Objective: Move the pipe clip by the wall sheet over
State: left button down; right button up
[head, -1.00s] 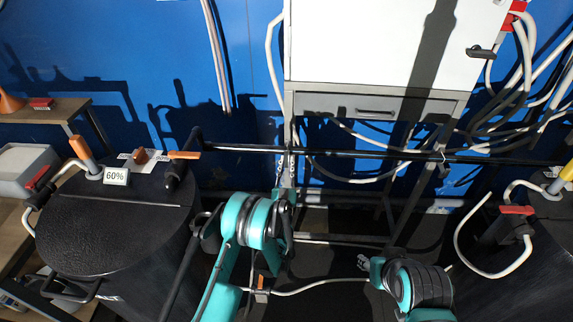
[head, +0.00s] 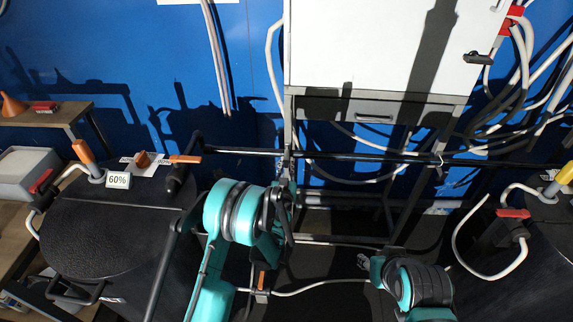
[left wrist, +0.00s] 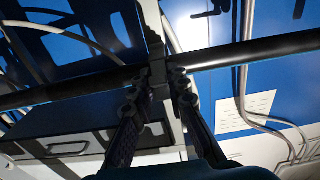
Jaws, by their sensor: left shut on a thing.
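In the left wrist view a dark pipe clip (left wrist: 158,68) sits on the long black pipe (left wrist: 240,53). My left gripper (left wrist: 161,80) has its two dark fingers closed on the clip from either side. The white wall sheet (left wrist: 247,112) hangs on the blue wall beside it in that view. In the head view my left gripper (head: 288,180) reaches up to the pipe (head: 345,155), just below the cabinet's left edge. My own wrist hides most of its fingers and the clip there.
A white cabinet (head: 390,45) stands behind the pipe. A black tank (head: 105,235) with a 60% sign (head: 118,180) is at the left, and another tank (head: 550,235) at the right. Cables (head: 520,85) hang at the right. A white hose (head: 320,288) runs low between.

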aim_at(286, 160)
pick_arm(q)
jog(key=c, duration=1.5)
grip_release()
notch_tip(286, 160, up, 10)
